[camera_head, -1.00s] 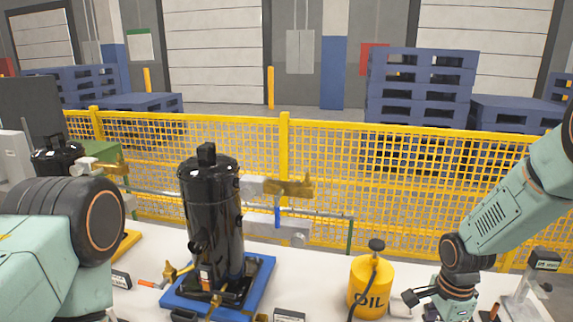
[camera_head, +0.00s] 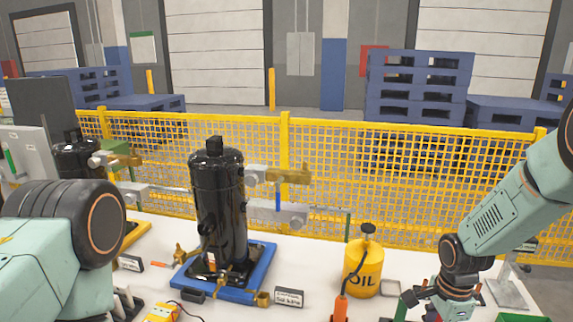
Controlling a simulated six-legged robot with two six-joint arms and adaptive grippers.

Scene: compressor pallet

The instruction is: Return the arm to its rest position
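My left arm (camera_head: 62,235) fills the lower left of the head view; its gripper is out of frame. My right arm (camera_head: 515,215) comes in from the right and points down toward the table. Its gripper (camera_head: 442,306) is at the bottom edge, partly cut off, with dark finger parts on both sides. I cannot tell whether it is open or holds anything. It is to the right of the yellow oil can (camera_head: 366,272), apart from it.
A black compressor (camera_head: 218,205) stands upright on a blue pallet (camera_head: 262,265) on the white table (camera_head: 315,270). An orange-handled tool (camera_head: 340,305) is before the oil can. A yellow mesh fence (camera_head: 400,180) runs behind. Blue pallets (camera_head: 420,85) are stacked beyond it.

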